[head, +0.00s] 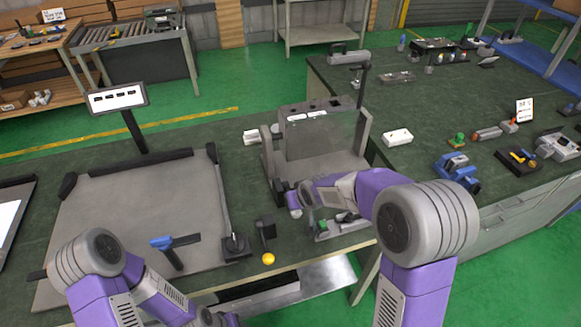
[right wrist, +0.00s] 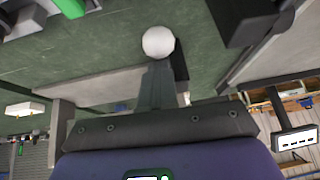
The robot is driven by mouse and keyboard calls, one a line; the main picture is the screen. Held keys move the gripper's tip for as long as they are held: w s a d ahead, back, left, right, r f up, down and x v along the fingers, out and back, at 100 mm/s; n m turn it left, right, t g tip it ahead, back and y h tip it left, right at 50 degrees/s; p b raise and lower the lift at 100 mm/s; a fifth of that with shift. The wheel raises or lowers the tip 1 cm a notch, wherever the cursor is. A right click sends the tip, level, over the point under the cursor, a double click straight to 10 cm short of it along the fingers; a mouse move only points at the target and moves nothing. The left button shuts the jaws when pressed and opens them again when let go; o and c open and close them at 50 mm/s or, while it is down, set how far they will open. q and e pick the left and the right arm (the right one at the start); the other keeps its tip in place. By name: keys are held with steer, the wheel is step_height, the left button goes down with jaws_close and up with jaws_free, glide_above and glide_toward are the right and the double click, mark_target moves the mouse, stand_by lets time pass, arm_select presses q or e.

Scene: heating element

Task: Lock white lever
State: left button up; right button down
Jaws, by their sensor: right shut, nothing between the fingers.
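A white ball knob (right wrist: 158,42), likely the white lever's end, shows in the right wrist view just past my right fingertips. It also shows small and pale in the head view (head: 296,212), in front of the grey machine (head: 318,135). My right gripper (right wrist: 156,70) is shut and empty, its fingers pointing at the knob; whether they touch it I cannot tell. The lever's shaft is hidden behind the gripper. My left gripper (head: 222,319) is at the bottom edge of the head view, mostly cut off; its fingers cannot be made out.
A green-handled clamp (head: 322,226) lies right of the knob. A black lever with a yellow ball (head: 268,259) stands at the front edge. A grey flat plate (head: 130,220) with a blue-handled tool (head: 162,242) is at left. A white block (head: 397,137) and tools lie at right.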

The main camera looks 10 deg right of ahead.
steer(key=shift+s+f, duration=0.35)
steer(key=shift+f, duration=0.15)
steer(key=p+v, duration=0.4)
steer(key=v, duration=0.9)
steer(key=shift+s+d, duration=0.3)
steer(key=shift+d, duration=0.1)
